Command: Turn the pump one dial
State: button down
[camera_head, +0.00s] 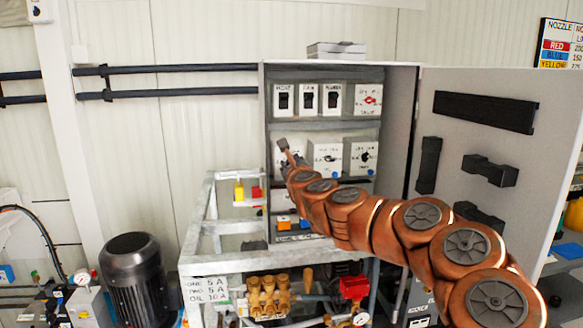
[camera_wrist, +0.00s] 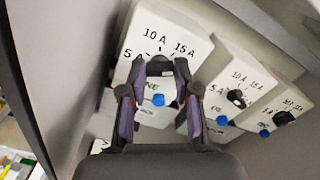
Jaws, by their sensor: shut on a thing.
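The pump one dial sits on the leftmost white box (camera_wrist: 152,28) in the wrist view, with 5, 10 A and 15 A marks around it. My gripper (camera_wrist: 161,69) is closed around the dial, one finger on each side. The fingers cover most of the dial, so its pointer cannot be read. Part of the label shows below, along with a blue button (camera_wrist: 158,100). In the head view, my gripper (camera_head: 288,153) reaches into the open cabinet at the left end of the dial row, hiding most of that box.
Two similar dial boxes stand to the right, with black knobs (camera_wrist: 236,98) and (camera_wrist: 284,118). Above them is a row of black switches (camera_head: 308,97) and a red rotary switch (camera_head: 370,99). The cabinet door (camera_head: 500,160) stands open at right. The cabinet's left wall is close to my gripper.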

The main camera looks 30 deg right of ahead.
jog(key=shift+n+b, duration=6.25)
jog(key=shift+n, duration=7.35)
jog(key=c, duration=0.8)
grip_release()
jog(key=shift+c, duration=0.2)
jog(key=shift+s, duration=0.1)
